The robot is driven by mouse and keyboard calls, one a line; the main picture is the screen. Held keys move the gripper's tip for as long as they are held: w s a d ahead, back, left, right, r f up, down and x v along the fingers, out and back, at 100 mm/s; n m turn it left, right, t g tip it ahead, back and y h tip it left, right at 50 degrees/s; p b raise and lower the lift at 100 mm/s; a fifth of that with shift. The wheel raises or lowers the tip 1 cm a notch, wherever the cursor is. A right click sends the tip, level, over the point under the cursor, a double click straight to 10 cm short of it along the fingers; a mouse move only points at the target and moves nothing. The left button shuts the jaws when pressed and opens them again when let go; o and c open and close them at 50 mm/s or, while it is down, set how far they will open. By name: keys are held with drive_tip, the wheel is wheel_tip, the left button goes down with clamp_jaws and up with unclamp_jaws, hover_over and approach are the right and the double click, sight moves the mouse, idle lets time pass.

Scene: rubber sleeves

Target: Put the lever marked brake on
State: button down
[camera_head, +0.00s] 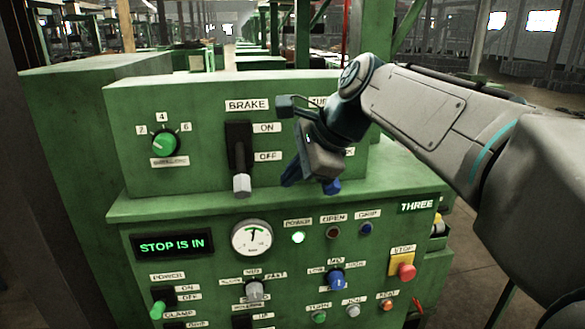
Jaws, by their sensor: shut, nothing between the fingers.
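The lever marked BRAKE (241,184) is on the upper green panel, under its BRAKE label. Its pale grey handle hangs down at the lower end of a dark upright slot, below the OFF label. The ON label is higher up, beside the slot. My gripper (291,178) is right of the lever, apart from it in the picture, with its fingers pointing down. It is shut and empty. Its body covers part of a second label and control to the right. How far it stands from the panel is hard to tell.
A blue knob (332,186) shows just under my gripper. A numbered dial (165,142) is left of the brake. The lower panel carries a gauge (252,239), several switches and a red stop button (406,272). A ledge juts out below the brake.

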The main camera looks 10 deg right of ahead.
sight(241, 168)
drive_tip(key=x, duration=0.6)
drive_tip(key=shift+f, duration=0.1)
drive_tip(key=shift+s+a+r+p, duration=0.25)
drive_tip(key=shift+s+a+r, duration=0.05)
drive_tip(key=shift+a+r, duration=0.4)
drive_tip(key=shift+s+a+r+p, duration=0.2)
drive_tip(key=shift+s+a+r, duration=0.1)
drive_tip(key=shift+a+r, duration=0.4)
drive_tip(key=shift+a+p, duration=0.15)
drive_tip(key=shift+p, duration=0.15)
drive_tip(key=shift+s+r+g+p, duration=0.15)
drive_tip(key=shift+g+p, duration=0.15)
drive_tip(key=shift+p, duration=0.3)
